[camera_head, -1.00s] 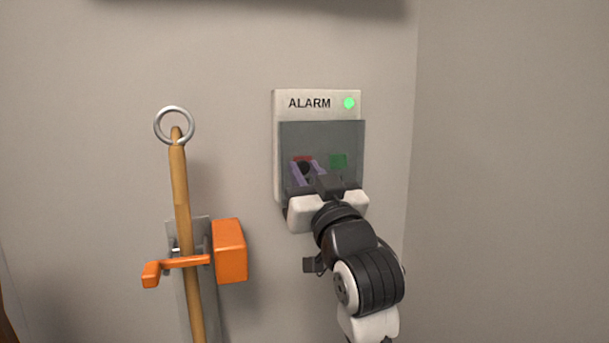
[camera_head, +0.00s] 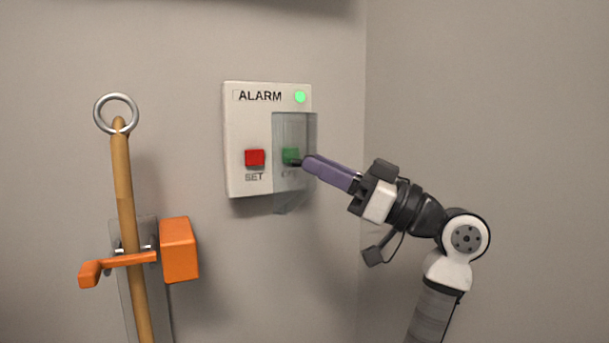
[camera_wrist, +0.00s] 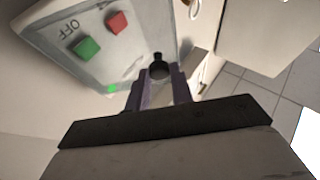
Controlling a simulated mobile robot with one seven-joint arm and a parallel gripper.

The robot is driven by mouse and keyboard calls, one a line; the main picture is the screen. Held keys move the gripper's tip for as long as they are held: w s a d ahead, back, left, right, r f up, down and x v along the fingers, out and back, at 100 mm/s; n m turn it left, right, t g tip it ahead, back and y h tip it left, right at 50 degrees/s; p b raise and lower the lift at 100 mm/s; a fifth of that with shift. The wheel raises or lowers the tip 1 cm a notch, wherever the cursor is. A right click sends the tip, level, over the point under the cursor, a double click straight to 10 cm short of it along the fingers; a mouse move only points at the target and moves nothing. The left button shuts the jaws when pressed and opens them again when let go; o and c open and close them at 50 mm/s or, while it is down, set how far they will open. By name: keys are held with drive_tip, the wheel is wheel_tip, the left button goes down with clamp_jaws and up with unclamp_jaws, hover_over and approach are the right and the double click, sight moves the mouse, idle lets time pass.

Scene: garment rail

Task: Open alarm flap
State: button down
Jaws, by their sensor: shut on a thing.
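The white alarm box (camera_head: 235,130) is on the wall, with a red SET button (camera_head: 254,158), a green button (camera_head: 291,156) and a lit green lamp (camera_head: 300,97). Its clear flap (camera_head: 292,128) is swung away from the box face, standing out near the right side. The red button is uncovered; the green one shows through the flap. My gripper (camera_head: 305,164) comes from the right, its purple fingers shut on the flap's small black knob, which shows between the fingertips in the wrist view (camera_wrist: 158,67). The wrist view also shows the green button (camera_wrist: 86,48) and red button (camera_wrist: 117,22).
A wooden pole (camera_head: 122,190) with a metal ring (camera_head: 116,114) stands at left in a holder with an orange block (camera_head: 179,249) and an orange lever (camera_head: 120,263). A wall corner lies right of the box. The wall below the box is clear.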

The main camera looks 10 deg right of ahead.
drive_tip(key=shift+d+n+g+y, duration=0.4)
drive_tip(key=shift+d+n+g, duration=0.4)
drive_tip(key=shift+g, duration=0.6)
drive_tip(key=shift+d, duration=0.1)
drive_tip(key=c, duration=1.2)
unclamp_jaws()
drive_tip(key=shift+c, duration=0.2)
wheel_tip(320, 180, up, 20)
drive_tip(key=b, duration=0.1)
